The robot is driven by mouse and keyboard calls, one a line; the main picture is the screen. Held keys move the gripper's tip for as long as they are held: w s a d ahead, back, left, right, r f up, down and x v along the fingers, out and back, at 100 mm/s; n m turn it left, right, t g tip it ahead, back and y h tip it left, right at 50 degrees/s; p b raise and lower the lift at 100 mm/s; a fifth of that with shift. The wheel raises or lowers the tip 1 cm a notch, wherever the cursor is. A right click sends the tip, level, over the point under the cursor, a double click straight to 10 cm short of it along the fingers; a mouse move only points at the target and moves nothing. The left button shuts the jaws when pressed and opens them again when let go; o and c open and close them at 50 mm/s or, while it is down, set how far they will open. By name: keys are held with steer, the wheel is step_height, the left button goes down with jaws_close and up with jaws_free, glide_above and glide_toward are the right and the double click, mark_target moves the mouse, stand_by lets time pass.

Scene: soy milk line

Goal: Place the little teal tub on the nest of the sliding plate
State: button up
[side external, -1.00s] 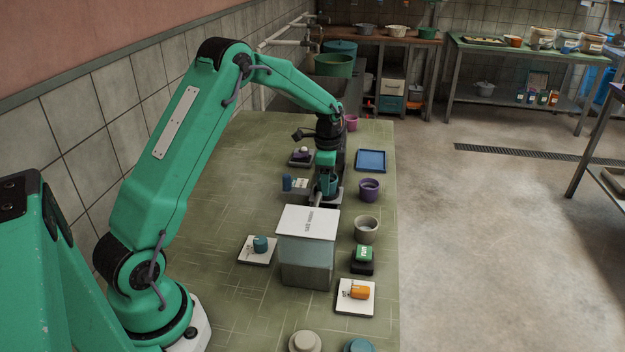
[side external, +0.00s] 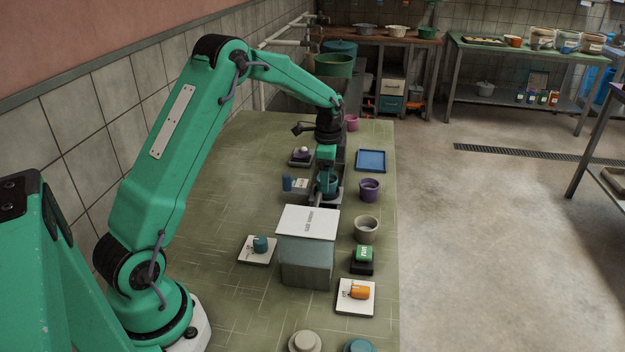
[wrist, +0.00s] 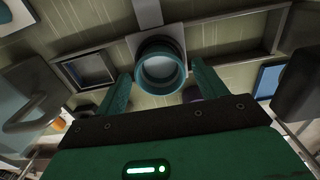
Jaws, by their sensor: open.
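The little teal tub (wrist: 161,70) stands upright and open-topped in the wrist view, over a pale square plate (wrist: 134,44) with a bar running from it. In the side external view the tub (side external: 328,185) appears to sit on the grey sliding plate (side external: 336,196), partly hidden by my gripper. My gripper (side external: 326,176) is just above it, pointing down. In the wrist view my gripper (wrist: 161,68) is open, one finger on each side of the tub, with gaps visible. The nest under the tub is hidden.
A grey block with a white top (side external: 307,222) stands in front of the plate. A purple cup (side external: 369,189), a beige cup (side external: 366,228) and a blue tray (side external: 371,160) are on the right.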

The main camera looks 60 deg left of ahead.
step_height(320, 180, up, 10)
steer(key=shift+r, duration=0.2)
stand_by(0.8)
steer(key=s+d+r+n+t, duration=0.3)
steer(key=s+d+r+n, duration=0.1)
steer(key=s+d+r, duration=0.8)
steer(key=s+d+f+n+t, duration=0.1)
steer(key=s+d+f+n, duration=0.1)
steer(key=s, duration=0.6)
steer(key=s+d+f+n+t, duration=0.1)
steer(key=s+d+f+n, duration=0.1)
steer(key=s, duration=0.6)
steer(key=shift+d+f+n+t, duration=0.3)
steer(key=shift+f+n, duration=0.05)
steer(key=shift+n, duration=0.15)
